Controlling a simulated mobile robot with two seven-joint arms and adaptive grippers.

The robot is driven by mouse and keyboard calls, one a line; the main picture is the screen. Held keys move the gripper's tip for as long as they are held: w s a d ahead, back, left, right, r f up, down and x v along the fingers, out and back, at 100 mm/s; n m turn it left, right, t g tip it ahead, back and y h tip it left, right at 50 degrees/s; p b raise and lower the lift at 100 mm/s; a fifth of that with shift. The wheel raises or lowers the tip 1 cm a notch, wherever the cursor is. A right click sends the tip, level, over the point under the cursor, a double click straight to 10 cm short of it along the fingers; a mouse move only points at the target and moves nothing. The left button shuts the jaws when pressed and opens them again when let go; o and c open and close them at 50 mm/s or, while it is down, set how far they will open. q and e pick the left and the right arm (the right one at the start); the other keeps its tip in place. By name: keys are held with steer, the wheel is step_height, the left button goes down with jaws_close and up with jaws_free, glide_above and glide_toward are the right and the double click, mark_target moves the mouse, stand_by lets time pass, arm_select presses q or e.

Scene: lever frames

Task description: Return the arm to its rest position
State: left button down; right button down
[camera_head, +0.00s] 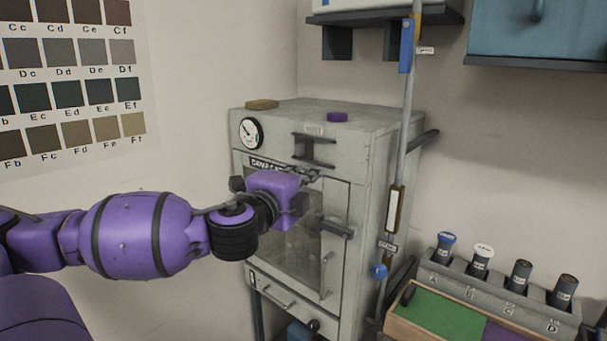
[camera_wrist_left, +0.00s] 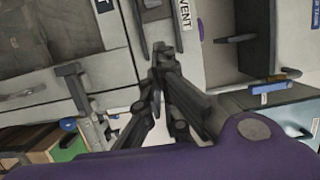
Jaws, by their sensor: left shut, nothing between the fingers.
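My left arm (camera_head: 130,235) reaches in from the left in the head view. Its purple wrist is in front of the upper door of a grey cabinet (camera_head: 375,150). My left gripper (camera_head: 308,176) is partly hidden behind that wrist. In the left wrist view its dark fingers (camera_wrist_left: 163,57) are together with nothing between them, in front of the cabinet near a "VENT" label (camera_wrist_left: 184,15). I cannot tell whether the fingertips touch the cabinet. My right gripper is in neither view.
The cabinet has a round gauge (camera_head: 251,133), a dark bracket (camera_head: 314,150) and a door handle (camera_head: 336,228). A vertical pipe (camera_head: 409,110) runs beside it. A rack (camera_head: 500,292) with several capped cylinders and a wooden tray (camera_head: 400,328) stand at the right.

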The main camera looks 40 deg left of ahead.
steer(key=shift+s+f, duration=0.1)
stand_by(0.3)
arm_select(q)
steer(key=s+d+f+n+g+h, duration=0.1)
steer(key=s+d+f+n+g, duration=0.15)
steer(key=f, duration=0.95)
steer(key=s+d+f+n+g+h, duration=0.15)
steer(key=s+f, duration=0.25)
steer(key=f, duration=0.9)
steer(key=s+d+f+n+g+h, duration=0.1)
steer(key=s+f+n, duration=0.2)
steer(key=f, duration=0.9)
steer(key=s+d+f+n+g, duration=0.2)
steer(key=s+d+f+n, duration=0.2)
steer(key=s+f, duration=0.6)
steer(key=s+d+f+n+g, duration=0.2)
steer(key=s+d+f+n, duration=0.2)
steer(key=s+d+f, duration=0.5)
steer(key=s+f, duration=0.1)
steer(key=s, duration=0.5)
steer(key=shift+d+f+n, duration=0.2)
steer(key=shift+f+n, duration=0.05)
steer(key=shift+n, duration=0.05)
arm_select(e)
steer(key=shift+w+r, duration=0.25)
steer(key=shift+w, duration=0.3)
